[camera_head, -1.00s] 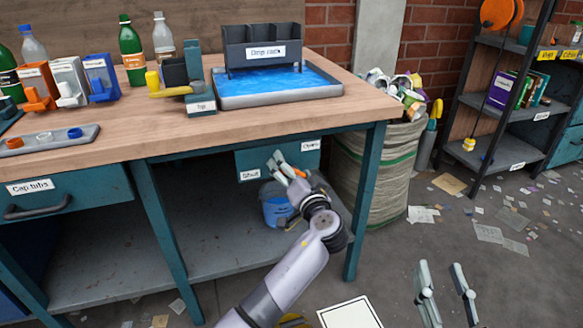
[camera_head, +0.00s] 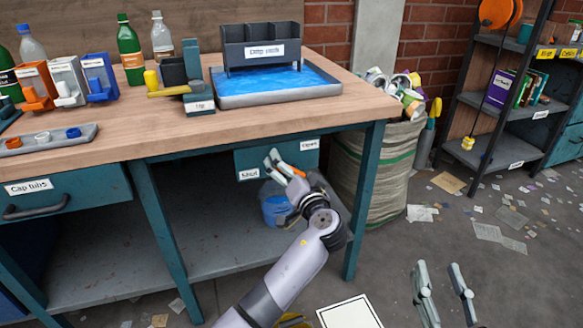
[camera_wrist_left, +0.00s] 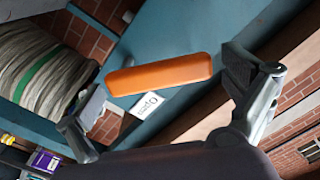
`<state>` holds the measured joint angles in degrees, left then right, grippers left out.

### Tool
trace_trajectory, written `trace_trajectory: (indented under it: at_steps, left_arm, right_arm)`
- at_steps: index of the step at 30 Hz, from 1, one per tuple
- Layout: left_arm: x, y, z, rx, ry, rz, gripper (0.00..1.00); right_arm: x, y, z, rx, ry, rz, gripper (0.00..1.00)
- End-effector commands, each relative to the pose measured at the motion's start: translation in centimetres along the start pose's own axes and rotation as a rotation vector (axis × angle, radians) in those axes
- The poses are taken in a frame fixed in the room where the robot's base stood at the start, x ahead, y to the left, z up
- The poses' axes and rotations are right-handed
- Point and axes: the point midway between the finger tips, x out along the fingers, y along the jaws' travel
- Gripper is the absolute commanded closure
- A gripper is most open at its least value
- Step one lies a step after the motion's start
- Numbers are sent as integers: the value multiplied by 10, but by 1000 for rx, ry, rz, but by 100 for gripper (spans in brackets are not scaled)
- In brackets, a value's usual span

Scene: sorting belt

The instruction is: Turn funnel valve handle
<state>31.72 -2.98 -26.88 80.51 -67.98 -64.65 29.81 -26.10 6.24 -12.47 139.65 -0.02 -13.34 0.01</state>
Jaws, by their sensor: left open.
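The orange valve handle (camera_wrist_left: 160,73) shows whole in the left wrist view, beside a white "Open" label (camera_wrist_left: 143,112) on a teal surface. In the head view, only a small orange part (camera_head: 299,172) shows at my left gripper (camera_head: 278,163), in front of the teal box (camera_head: 268,158) under the bench. The box carries "Shut" and "Open" labels. My left gripper's fingers (camera_wrist_left: 158,98) are apart, with the handle between them in the picture; I cannot tell if they touch it. My right gripper (camera_head: 436,266) is open and empty, low at the right.
A blue bucket (camera_head: 274,204) stands below the box, partly behind my left arm. The bench leg (camera_head: 364,205) is close on the right, with a full sack (camera_head: 392,165) beyond it. The bench top (camera_head: 330,111) is above. The floor around my right gripper is mostly clear.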

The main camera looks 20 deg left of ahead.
Motion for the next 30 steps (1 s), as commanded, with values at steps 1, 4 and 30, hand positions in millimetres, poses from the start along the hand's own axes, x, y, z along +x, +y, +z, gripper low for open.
trace_trajectory:
  at_steps: [1,4,30]
  left_arm:
    - [0,0,0,0,-1,1,1]
    - [-2,1,0,0,-1,1,1]
    - [-75,0,0,0,0,0,1]
  right_arm:
    - [0,0,0,0,0,0,61]
    - [0,0,1,0,0,-1,61]
    - [0,0,0,0,0,0,61]
